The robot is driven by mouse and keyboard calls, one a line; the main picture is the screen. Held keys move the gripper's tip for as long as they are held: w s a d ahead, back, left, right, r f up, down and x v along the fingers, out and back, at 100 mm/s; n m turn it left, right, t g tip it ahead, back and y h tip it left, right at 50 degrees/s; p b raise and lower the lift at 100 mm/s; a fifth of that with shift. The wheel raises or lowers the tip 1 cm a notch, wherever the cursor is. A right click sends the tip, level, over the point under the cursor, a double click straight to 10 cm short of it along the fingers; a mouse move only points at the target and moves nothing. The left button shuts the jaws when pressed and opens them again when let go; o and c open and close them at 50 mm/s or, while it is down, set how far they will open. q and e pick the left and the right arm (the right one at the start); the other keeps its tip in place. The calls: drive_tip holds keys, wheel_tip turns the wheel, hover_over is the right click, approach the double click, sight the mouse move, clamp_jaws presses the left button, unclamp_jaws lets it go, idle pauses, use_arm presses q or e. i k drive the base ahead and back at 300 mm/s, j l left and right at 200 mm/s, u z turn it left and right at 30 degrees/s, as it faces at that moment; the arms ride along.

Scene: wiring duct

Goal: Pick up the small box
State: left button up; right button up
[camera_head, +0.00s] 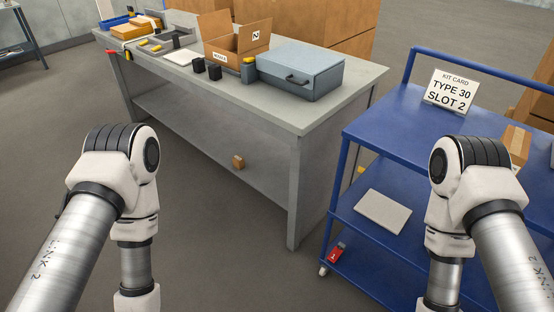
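A small brown box (238,161) shows low at the grey workbench, below the level of its top. I cannot tell whether it rests on the lower shelf or is against a panel. A larger open cardboard box (238,42) stands on the bench top. Both my arms show at the left and right, with their lower links running out of the bottom edge. Neither gripper is in view, so their state and any contents are hidden.
The workbench top (285,112) also holds a blue-grey case (300,70), small black cups and tools. A blue cart (400,125) at right carries a card reading "TYPE 30 SLOT 2" (452,91); a pale panel (382,211) and red item (337,252) lie lower. Floor between my arms is clear.

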sight(238, 162)
drive_tip(key=i+j+z, duration=0.2)
drive_tip(key=j+z, duration=0.25)
drive_tip(key=i+j+z, duration=0.1)
drive_tip(key=j+z, duration=0.15)
drive_tip(key=z, duration=0.2)
drive_tip(key=j+z, duration=0.6)
drive_tip(key=j, duration=0.8)
drive_tip(key=j+z, duration=0.1)
drive_tip(key=j, duration=0.85)
drive_tip(key=k+j+z, duration=0.15)
drive_tip(key=j, duration=0.75)
